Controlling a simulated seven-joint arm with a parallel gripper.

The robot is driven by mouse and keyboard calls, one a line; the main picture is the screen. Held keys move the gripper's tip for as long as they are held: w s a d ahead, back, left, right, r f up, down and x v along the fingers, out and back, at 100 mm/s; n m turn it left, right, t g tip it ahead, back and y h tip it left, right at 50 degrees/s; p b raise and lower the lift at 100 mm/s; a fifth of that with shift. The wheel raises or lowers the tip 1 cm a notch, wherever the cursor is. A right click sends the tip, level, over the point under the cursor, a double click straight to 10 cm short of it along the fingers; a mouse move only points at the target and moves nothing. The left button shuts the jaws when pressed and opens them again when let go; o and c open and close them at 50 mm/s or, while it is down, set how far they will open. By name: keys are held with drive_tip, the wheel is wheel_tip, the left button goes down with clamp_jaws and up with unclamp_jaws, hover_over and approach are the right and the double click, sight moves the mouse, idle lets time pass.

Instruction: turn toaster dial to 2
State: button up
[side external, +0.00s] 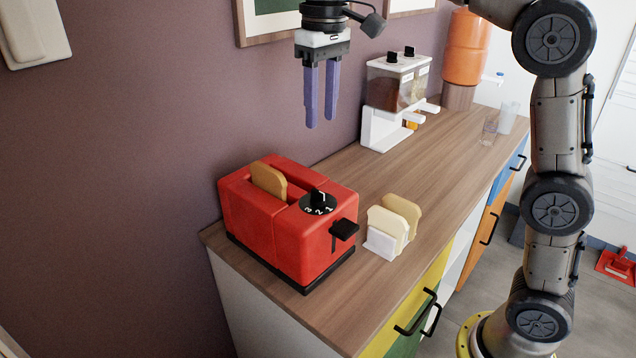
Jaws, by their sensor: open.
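The red toaster (285,222) stands on the left end of the wooden counter. One slice of toast (268,180) sticks up from a slot. The black dial (318,203) is on top near the toaster's right end, with white numbers 3, 2 and 1 around its near side. I cannot tell for sure which number the knob points at. A black lever (344,229) juts from the toaster's right end. My gripper (320,126) hangs above and behind the toaster, its purple fingers pointing down, open, with nothing between them. It is apart from the dial.
A white rack with bread slices (393,226) stands just right of the toaster. A white dispenser (395,95), an orange container (466,48) and clear glasses (506,117) stand farther back. The counter (440,165) between is clear. A wall with frames is behind.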

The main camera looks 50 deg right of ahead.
sight(318, 190)
drive_tip(key=f, duration=1.5)
drive_tip(key=shift+w+a, duration=0.15)
drive_tip(key=shift+w, duration=0.05)
drive_tip(key=shift+r, duration=0.1)
clamp_jaws()
